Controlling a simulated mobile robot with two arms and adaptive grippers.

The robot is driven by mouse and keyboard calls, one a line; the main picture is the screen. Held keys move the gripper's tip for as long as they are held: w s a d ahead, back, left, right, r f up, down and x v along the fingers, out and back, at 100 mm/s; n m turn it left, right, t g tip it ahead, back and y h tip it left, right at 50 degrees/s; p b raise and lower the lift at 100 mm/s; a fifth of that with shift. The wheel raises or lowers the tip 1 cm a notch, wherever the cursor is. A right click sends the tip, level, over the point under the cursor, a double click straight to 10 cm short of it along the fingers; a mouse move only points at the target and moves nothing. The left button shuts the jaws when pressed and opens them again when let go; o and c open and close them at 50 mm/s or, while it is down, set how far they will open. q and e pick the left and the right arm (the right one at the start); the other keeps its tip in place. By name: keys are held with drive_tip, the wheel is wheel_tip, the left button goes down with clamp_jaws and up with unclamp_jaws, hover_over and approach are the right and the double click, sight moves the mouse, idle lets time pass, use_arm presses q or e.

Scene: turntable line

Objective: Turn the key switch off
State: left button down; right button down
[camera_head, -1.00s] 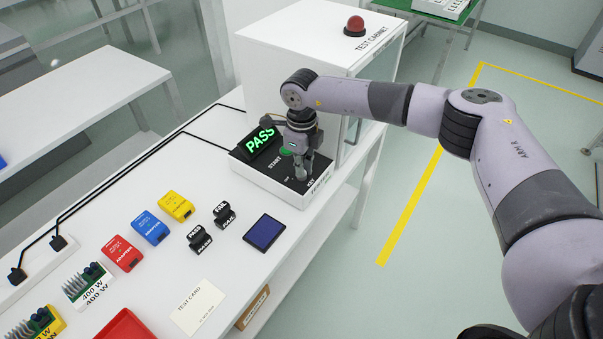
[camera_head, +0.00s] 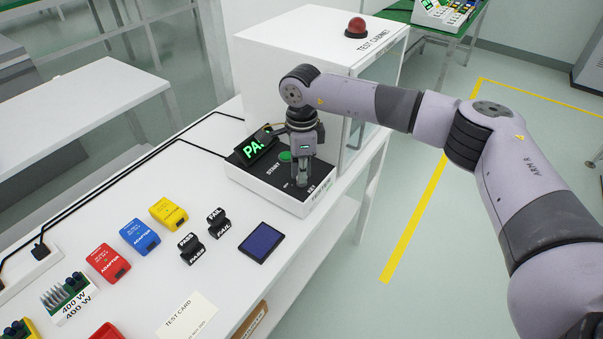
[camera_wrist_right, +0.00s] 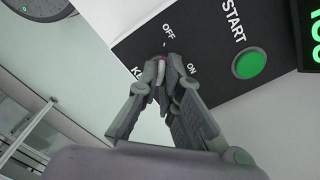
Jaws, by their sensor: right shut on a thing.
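The key switch (camera_wrist_right: 160,66) is on the black top of the test box, between the OFF and ON labels in the right wrist view. Only a small part of the key shows between the fingertips, so I cannot tell which mark it points at. My right gripper (camera_wrist_right: 161,72) is shut on the key. In the head view, the right gripper (camera_head: 302,184) points down at the near right end of the test box (camera_head: 268,193) and hides the key. My left gripper is not in view.
The white test cabinet (camera_head: 290,60) stands behind. Adapters, PASS and FAIL blocks and a dark blue pad (camera_head: 261,242) lie on the bench to the left.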

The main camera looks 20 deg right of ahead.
idle(0.4)
drive_tip(key=c, duration=1.8)
unclamp_jaws()
drive_tip(key=shift+r, duration=0.1)
wheel_tip(320, 180, up, 12)
drive_tip(key=shift+f, duration=0.1)
